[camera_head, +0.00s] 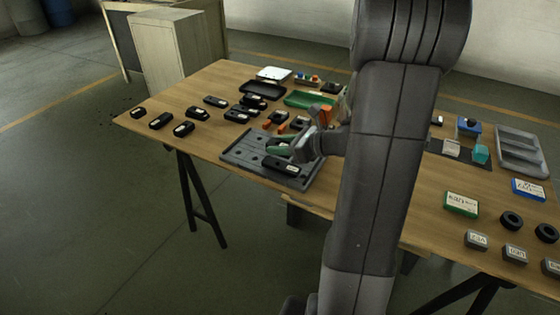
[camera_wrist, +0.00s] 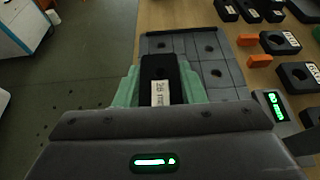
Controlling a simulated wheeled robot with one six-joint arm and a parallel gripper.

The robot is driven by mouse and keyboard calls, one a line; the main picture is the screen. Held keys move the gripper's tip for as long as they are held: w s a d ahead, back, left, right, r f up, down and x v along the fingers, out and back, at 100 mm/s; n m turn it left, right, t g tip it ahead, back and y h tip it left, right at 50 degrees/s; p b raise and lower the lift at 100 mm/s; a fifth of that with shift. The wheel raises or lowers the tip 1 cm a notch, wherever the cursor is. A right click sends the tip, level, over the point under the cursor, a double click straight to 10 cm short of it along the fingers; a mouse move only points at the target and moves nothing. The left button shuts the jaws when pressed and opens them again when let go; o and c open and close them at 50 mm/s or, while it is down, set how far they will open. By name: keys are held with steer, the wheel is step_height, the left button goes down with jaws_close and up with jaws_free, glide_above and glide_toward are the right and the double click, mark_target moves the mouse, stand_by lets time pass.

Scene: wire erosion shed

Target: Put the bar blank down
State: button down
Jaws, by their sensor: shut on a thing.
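The bar blank (camera_wrist: 158,72) is a black block with a white label, in the middle of the wrist view. My gripper (camera_wrist: 157,90) is shut on it, with green fingers along both its sides. The blank's far end lies over the left part of a dark grey plate (camera_wrist: 205,45) with holes and grooves. In the head view my gripper (camera_head: 283,150) is low over that plate (camera_head: 240,152). A labelled black block (camera_head: 281,165) shows by the plate's front; I cannot tell there whether it is the held one. Contact with the plate is not clear.
Orange pieces (camera_head: 267,125) and several black blocks (camera_head: 215,101) lie behind and left of the plate. A green tray (camera_head: 308,99) stands farther back. My arm hides the table's middle. Boxes and black rings (camera_head: 511,220) lie at the right. The table's front edge is close to the plate.

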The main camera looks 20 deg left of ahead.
mark_target(281, 164)
steer(key=shift+f+b, duration=0.45)
steer(key=shift+f, duration=1.7)
steer(key=shift+f, duration=0.15)
steer(key=c, duration=0.9)
jaws_free()
steer(key=shift+d+r, duration=0.2)
steer(key=shift+r, duration=0.05)
steer(key=p+v, duration=0.1)
steer(key=v, duration=1)
steer(key=shift+d, duration=0.3)
